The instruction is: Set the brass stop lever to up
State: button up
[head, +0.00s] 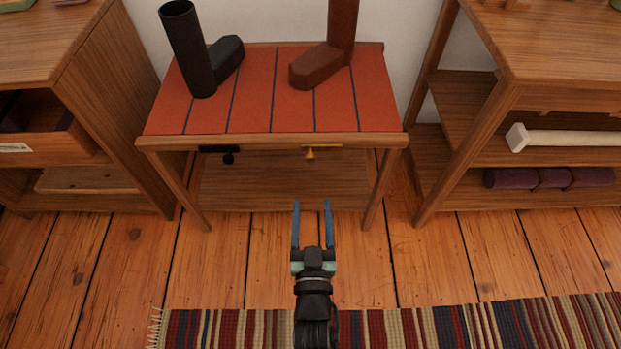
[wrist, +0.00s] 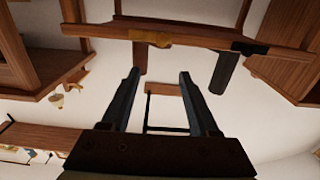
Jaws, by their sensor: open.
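The brass stop lever (head: 309,153) is a small yellow piece on the front rail of a red-topped wooden table, right of the rail's middle. Its short handle seems to point down or outward; it is too small to be sure. In the wrist view its brass mount (wrist: 150,37) shows on the rail near the top, and the handle's setting is unclear. My gripper (head: 312,203) has two long blue-grey fingers, spread apart and empty. It is in front of the table, below the lever in the head picture, and not touching it. The fingers also show in the wrist view (wrist: 160,85).
A similar black lever (head: 227,156) sits left of the brass one. Two boots, black (head: 192,50) and brown (head: 322,66), stand on the table (head: 270,105). Wooden shelves (head: 95,75) (head: 540,45) flank it. A striped rug (head: 400,328) lies in front; the floor between is clear.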

aim_at(310, 161)
jog(key=w+b, duration=0.1)
jog(key=w, duration=0.2)
jog(key=w+f+b, duration=0.1)
jog(key=w+b, duration=0.1)
jog(key=w, duration=0.2)
jog(key=w+b, duration=0.2)
jog(key=w, duration=0.2)
jog(key=shift+w+a+f, duration=0.1)
jog(key=shift+f, duration=0.25)
jog(key=shift+w+r+b, duration=0.1)
jog(key=shift+w+b, duration=0.2)
jog(key=shift+w, duration=0.2)
grip_shut()
dwell(0.6)
